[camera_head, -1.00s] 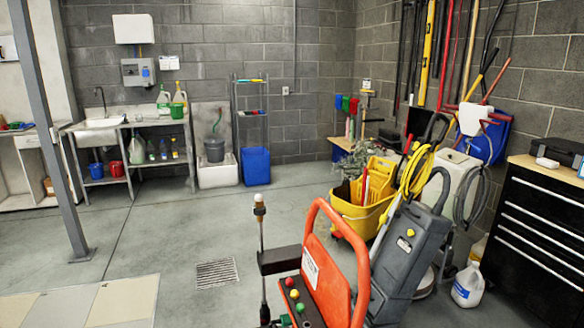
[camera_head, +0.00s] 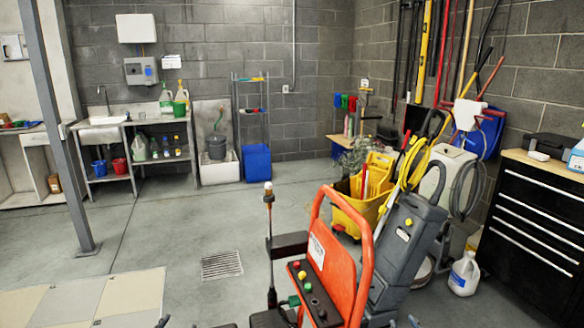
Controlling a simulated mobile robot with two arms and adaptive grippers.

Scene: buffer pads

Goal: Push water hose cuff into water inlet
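An orange machine (camera_head: 341,265) with a looped handle and a dark panel of coloured knobs stands at the bottom centre. A green part (camera_head: 293,301) shows at the left side of its panel; I cannot tell whether it is a fitting or a hose end. I cannot make out the water hose cuff or the water inlet for sure. A small dark tip of my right gripper (camera_head: 414,321) shows at the bottom edge, right of the machine. A dark tip, probably my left gripper (camera_head: 162,321), shows at the bottom left. Both are mostly cut off, so their opening is hidden.
A grey machine (camera_head: 408,250) with a yellow hose and a yellow mop bucket (camera_head: 374,205) stand close behind the orange machine. A black drawer cabinet (camera_head: 530,235) and a white jug (camera_head: 464,275) are on the right. The floor around the drain grate (camera_head: 221,265) is clear.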

